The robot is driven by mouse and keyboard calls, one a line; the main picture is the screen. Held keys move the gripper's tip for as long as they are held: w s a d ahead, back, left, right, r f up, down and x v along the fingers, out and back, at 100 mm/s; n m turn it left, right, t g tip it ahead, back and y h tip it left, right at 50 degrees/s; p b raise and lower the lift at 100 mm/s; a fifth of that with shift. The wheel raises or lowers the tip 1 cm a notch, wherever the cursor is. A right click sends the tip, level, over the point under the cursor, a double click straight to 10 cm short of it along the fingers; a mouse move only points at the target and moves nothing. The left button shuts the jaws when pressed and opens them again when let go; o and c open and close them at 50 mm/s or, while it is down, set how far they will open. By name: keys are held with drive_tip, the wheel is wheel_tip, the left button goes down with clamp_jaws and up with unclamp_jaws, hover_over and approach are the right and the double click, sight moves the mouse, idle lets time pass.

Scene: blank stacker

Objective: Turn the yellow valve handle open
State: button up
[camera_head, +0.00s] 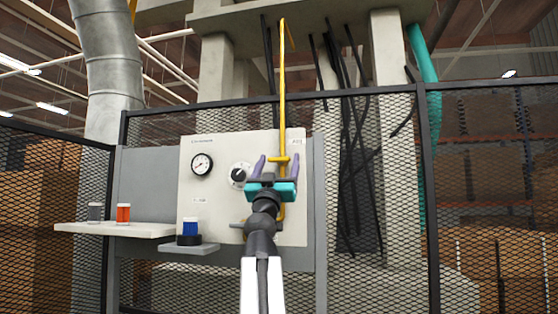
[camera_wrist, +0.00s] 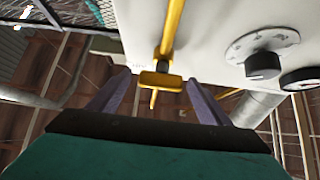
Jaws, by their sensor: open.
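The yellow valve handle (camera_head: 280,159) is on a vertical yellow pipe (camera_head: 282,80) in front of the white panel (camera_head: 215,150). In the wrist view the handle (camera_wrist: 161,81) lies between my two purple fingers, which stand apart on either side of it. My gripper (camera_head: 273,160) is open, with its teal body in front of the lower part of the pipe. A gap shows between each finger and the handle in the wrist view. The pipe's stretch behind my gripper is hidden.
The panel carries a round gauge (camera_head: 202,164) and a black dial knob (camera_head: 239,175), left of my gripper. A shelf (camera_head: 140,231) at left holds a grey and an orange item (camera_head: 123,212). A blue item (camera_head: 191,228) stands on a lower ledge. Mesh fencing (camera_head: 480,200) stands at right.

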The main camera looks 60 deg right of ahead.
drive_tip(key=shift+w+d+r, duration=0.15)
drive_tip(key=shift+d+r, duration=0.35)
drive_tip(key=c, duration=1)
drive_tip(key=shift+w+a, duration=0.1)
drive_tip(key=shift+a, duration=0.25)
drive_tip(key=shift+c, duration=0.2)
drive_tip(key=shift+d, duration=0.3)
drive_tip(key=shift+g, duration=0.3)
